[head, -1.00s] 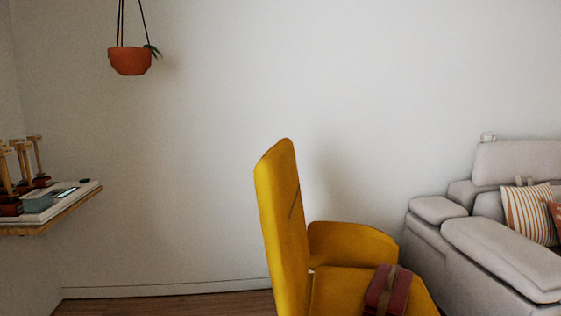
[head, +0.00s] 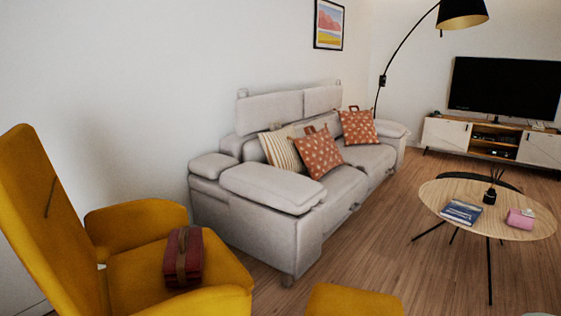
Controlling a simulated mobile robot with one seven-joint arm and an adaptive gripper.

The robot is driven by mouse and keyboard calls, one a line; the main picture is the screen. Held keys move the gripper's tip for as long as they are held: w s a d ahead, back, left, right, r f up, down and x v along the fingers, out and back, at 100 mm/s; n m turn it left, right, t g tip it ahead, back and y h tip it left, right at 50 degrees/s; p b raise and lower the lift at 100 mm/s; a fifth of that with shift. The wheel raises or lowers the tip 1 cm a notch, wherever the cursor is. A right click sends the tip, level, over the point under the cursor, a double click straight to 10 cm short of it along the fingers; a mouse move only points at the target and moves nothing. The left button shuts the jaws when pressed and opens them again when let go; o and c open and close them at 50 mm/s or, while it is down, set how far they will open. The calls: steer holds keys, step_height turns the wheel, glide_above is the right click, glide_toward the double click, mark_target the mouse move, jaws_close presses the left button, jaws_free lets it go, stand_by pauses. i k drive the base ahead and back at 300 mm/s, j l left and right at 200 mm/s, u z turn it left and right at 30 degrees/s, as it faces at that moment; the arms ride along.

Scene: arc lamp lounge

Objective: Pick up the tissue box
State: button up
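A small pink box (head: 520,219) sits on the right part of the oval wooden coffee table (head: 450,200). A small pale thing shows at its upper right edge; it may be a tissue, but it is too small to tell. The box stands apart from a blue book (head: 461,212) and a dark reed holder (head: 490,195) on the same table. My gripper is not in view.
A yellow armchair (head: 130,218) with a dark red bag (head: 183,258) stands at the left. A grey sofa (head: 270,187) runs along the wall. A yellow seat (head: 350,301) is at the bottom edge. Wooden floor (head: 370,255) lies open between sofa and table.

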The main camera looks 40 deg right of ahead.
mark_target(514, 217)
steer(key=z, duration=2.8)
steer(key=i+l+u, duration=0.35)
steer(key=i+l, duration=0.75)
steer(key=i, duration=0.45)
steer(key=i+l+u, duration=0.35)
steer(key=i+l, duration=1.05)
steer(key=l, duration=0.15)
steer(key=i+l, duration=0.25)
steer(key=i, duration=0.2)
steer(key=u, duration=0.05)
